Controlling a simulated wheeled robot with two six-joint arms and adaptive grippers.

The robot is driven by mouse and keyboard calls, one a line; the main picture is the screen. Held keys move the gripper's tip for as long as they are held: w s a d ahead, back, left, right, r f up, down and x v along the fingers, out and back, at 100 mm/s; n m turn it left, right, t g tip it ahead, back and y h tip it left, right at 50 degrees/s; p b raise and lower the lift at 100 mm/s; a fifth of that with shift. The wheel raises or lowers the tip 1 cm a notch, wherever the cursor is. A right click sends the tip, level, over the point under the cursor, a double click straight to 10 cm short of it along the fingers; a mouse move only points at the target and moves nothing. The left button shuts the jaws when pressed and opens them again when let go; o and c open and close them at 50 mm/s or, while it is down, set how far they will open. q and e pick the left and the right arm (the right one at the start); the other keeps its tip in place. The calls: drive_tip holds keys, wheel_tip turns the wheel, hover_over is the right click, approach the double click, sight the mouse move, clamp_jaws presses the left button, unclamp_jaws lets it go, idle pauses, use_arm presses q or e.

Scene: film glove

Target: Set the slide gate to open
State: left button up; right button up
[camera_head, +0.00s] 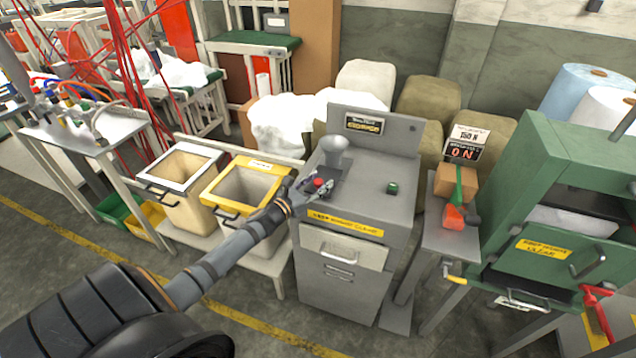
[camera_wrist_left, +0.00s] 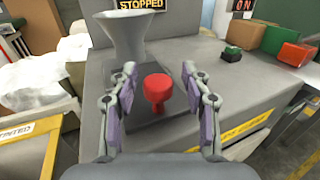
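A grey machine (camera_head: 345,225) stands in the middle of the head view, with a grey funnel (camera_head: 334,150) on its top. A red knob (camera_head: 319,183) stands on a dark plate in front of the funnel; it also shows in the left wrist view (camera_wrist_left: 158,92). I cannot tell for sure which part is the slide gate; the red knob may be its handle. My left gripper (camera_head: 316,190) is open at the red knob. In the left wrist view its two fingers stand either side of the knob, with gaps on both sides. My right gripper is not in view.
A green knob (camera_head: 392,188) is to the right on the same top. A sign (camera_head: 365,124) behind the funnel reads STOPPED. Two bins, one white-rimmed (camera_head: 181,150) and one yellow-rimmed (camera_head: 262,166), stand at left. A green press (camera_head: 560,190) stands at right.

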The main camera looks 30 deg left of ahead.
use_arm(q)
drive_tip(key=shift+a, duration=0.1)
drive_tip(key=s+a, duration=0.1)
drive_tip(key=s, duration=0.6)
drive_tip(key=shift+s, duration=0.15)
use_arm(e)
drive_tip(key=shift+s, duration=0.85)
